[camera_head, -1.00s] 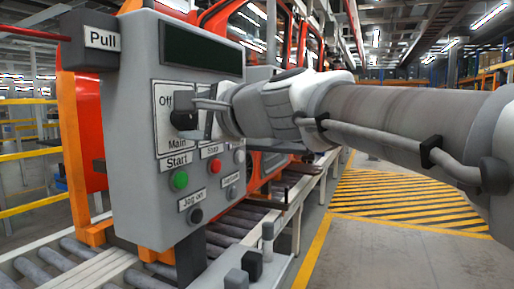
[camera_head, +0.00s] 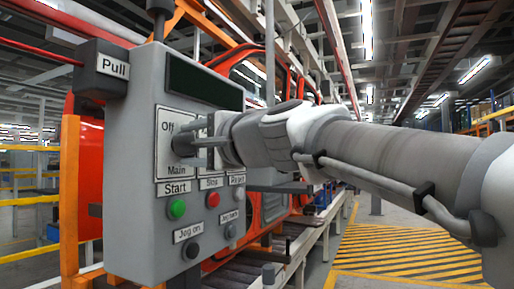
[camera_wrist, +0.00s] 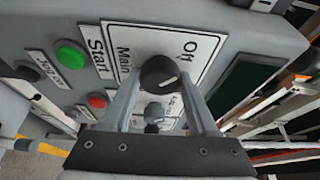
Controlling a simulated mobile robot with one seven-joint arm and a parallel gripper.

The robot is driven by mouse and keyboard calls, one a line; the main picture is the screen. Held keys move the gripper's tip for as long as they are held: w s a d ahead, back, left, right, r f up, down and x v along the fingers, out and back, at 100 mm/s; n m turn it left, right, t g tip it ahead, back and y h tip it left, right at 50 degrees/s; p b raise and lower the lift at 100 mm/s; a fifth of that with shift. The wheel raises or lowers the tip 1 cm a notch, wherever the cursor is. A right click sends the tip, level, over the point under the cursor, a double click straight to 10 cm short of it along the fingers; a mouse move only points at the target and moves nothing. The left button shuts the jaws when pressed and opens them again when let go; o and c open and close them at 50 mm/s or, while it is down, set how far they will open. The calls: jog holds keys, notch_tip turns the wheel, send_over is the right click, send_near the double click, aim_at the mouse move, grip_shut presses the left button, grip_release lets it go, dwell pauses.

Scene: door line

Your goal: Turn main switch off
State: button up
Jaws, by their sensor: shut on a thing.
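The main switch is a round dark knob on a white plate (camera_head: 163,150) marked "Off" and "Main", on the left of a grey control panel (camera_head: 130,190). In the head view my gripper (camera_head: 192,145) reaches it from the right and mostly hides it. In the wrist view the black knob (camera_wrist: 158,74) sits between the two fingers of my gripper (camera_wrist: 161,80), which are shut on its sides. The "Off" label (camera_wrist: 190,48) lies beyond the knob, to its upper right. Which way the knob points I cannot tell.
Below the switch are a green Start button (camera_head: 177,208), a red Stop button (camera_head: 213,200) and a black Jog on button (camera_head: 192,250). A dark display (camera_head: 203,84) is above. A "Pull" box (camera_head: 101,70) is at the upper left. Striped floor (camera_head: 400,255) is open at the right.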

jog(key=o, duration=1.4)
jog(key=shift+c, duration=0.2)
jog(key=p+v, duration=0.1)
jog(key=v, duration=1.6)
jog(key=shift+p, duration=0.35)
jog(key=shift+s+d, duration=0.1)
jog(key=shift+s, duration=0.05)
